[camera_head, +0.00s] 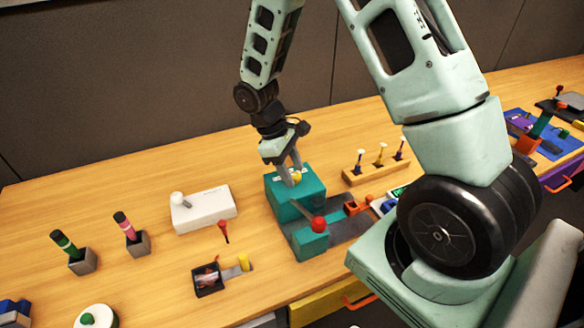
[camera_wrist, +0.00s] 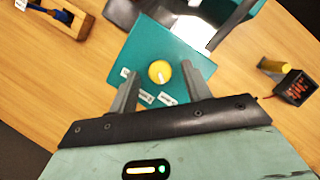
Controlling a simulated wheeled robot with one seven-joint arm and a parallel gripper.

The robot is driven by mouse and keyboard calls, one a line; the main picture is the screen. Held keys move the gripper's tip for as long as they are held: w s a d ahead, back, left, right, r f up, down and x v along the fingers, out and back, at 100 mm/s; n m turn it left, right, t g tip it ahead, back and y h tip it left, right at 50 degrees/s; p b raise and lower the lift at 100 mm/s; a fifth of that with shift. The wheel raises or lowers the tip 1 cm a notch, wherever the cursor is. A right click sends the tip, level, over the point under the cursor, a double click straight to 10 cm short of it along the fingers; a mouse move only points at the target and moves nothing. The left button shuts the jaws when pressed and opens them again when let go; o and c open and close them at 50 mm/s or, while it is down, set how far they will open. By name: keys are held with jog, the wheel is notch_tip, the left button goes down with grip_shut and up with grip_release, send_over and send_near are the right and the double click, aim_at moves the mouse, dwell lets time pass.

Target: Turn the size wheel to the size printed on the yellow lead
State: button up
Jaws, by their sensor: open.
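A teal box (camera_head: 312,185) on the table carries a round yellow knob (camera_head: 296,178) on its top; I take this knob for the size wheel. In the wrist view the knob (camera_wrist: 159,71) has a pale pointer mark, and several small white labels (camera_wrist: 146,97) stand around it, too small to read. My gripper (camera_head: 291,177) points down at the knob, its open fingers (camera_wrist: 160,68) on either side of it; I cannot tell if they touch it. A wooden rack (camera_head: 376,172) holds several small leads with white tops; the middle one (camera_head: 380,157) looks yellow. Its print is unreadable.
A red-balled lever (camera_head: 318,225) rises in front of the teal box. Bare table lies behind the teal box.

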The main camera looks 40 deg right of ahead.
jog(key=c, duration=1)
jog(key=shift+m, duration=0.3)
jog(key=m+p, duration=0.1)
jog(key=m, duration=0.1)
jog(key=m+y+p, duration=0.1)
jog(key=shift+d+r+m+g+y, duration=0.1)
jog(key=shift+d+m+g+y, duration=0.1)
jog(key=shift+m+g+y, duration=0.15)
jog(key=m+y, duration=0.1)
jog(key=m, duration=0.1)
jog(key=m+y+p, duration=0.1)
jog(key=m, duration=0.2)
jog(key=shift+d+m, duration=0.2)
jog(key=shift+m, duration=0.05)
jog(key=o, duration=1)
